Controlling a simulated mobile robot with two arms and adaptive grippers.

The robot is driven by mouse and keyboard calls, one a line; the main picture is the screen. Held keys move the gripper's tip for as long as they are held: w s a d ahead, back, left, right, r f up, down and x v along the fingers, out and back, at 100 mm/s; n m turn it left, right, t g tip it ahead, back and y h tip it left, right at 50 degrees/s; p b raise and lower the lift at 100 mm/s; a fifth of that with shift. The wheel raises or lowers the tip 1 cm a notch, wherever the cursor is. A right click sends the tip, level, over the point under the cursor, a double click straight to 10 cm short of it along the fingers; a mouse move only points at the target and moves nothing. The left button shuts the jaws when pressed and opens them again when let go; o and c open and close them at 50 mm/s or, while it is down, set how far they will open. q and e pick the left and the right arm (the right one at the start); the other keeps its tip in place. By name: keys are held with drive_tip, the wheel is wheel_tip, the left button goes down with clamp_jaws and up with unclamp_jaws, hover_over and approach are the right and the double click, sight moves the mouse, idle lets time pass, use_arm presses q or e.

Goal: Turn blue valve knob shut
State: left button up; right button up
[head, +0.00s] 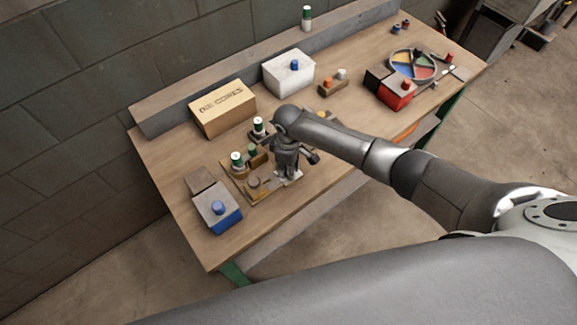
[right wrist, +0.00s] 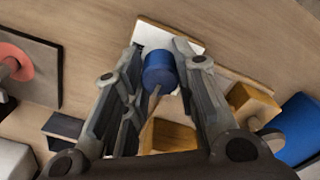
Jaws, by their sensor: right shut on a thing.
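The blue valve knob (right wrist: 160,72) shows in the right wrist view as a short blue cylinder between my right gripper's fingers, over a white plate (right wrist: 185,35). My right gripper (right wrist: 158,85) is shut on the knob. In the head view my right gripper (head: 288,180) points down at the right end of a wooden board (head: 262,195) on the workbench. There the gripper hides the knob, and only a bit of pale plate shows below it. I cannot tell how far the knob is turned. My left gripper is not in view.
A blue box with a blue knob (head: 222,222) stands near the bench's left end. Green-and-white bottles (head: 237,160) stand near the board. Behind are a cardboard box (head: 222,110) and a white box (head: 283,75). A red box (head: 396,97) and a coloured round tray (head: 414,50) lie right.

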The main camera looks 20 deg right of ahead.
drive_tip(key=o, duration=1)
drive_tip(key=shift+o, duration=0.2)
wheel_tip(320, 180, up, 12)
